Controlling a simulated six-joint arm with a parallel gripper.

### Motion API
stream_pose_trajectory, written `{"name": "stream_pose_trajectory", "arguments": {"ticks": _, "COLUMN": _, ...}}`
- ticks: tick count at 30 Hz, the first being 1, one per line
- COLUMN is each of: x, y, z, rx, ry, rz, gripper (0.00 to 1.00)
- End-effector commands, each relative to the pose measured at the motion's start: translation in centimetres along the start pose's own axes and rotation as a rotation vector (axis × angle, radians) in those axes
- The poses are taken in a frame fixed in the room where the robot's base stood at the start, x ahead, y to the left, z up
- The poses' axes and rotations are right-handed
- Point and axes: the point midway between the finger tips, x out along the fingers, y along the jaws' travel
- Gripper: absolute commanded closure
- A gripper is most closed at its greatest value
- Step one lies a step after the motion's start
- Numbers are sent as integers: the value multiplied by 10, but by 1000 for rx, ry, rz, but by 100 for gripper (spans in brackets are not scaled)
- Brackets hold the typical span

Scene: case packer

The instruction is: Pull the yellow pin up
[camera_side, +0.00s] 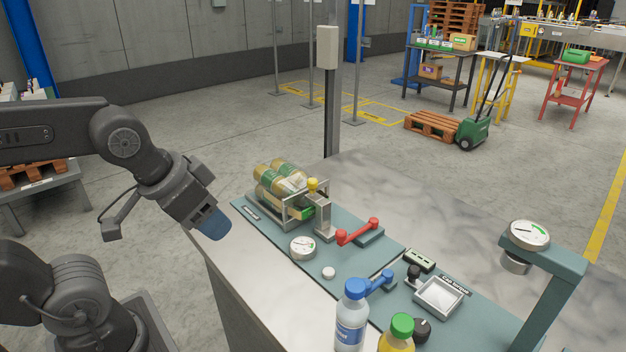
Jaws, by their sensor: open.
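The yellow pin (312,185) is a small yellow knob on top of a grey upright bracket (323,216). The bracket stands at the front right of a metal rack holding green and gold cans. My gripper (213,224) is open and empty. It hangs over the table's left edge, to the left of the pin and apart from it, with its blue tip pointing down and right. The inside of the jaws is hard to see from here.
Beside the bracket are a round gauge (303,248), a red handle (358,232) and a blue handle (372,284). Bottles with blue (352,315) and green (398,333) caps stand at the front. A gauge on a post (529,235) rises at right. The table's back is clear.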

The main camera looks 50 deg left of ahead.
Motion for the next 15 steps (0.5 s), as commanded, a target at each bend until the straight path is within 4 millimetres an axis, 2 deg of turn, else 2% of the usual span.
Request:
{"name": "stream_pose_trajectory", "arguments": {"ticks": 10, "x": 0, "y": 0, "z": -1, "rx": 2, "ry": -1, "rz": 0, "gripper": 45}}
{"name": "stream_pose_trajectory", "arguments": {"ticks": 13, "x": -2, "y": -2, "z": -12, "rx": 19, "ry": -14, "rz": -4, "gripper": 45}}
{"name": "stream_pose_trajectory", "arguments": {"ticks": 15, "x": -5, "y": -4, "z": -28, "rx": 51, "ry": -35, "rz": -7, "gripper": 45}}
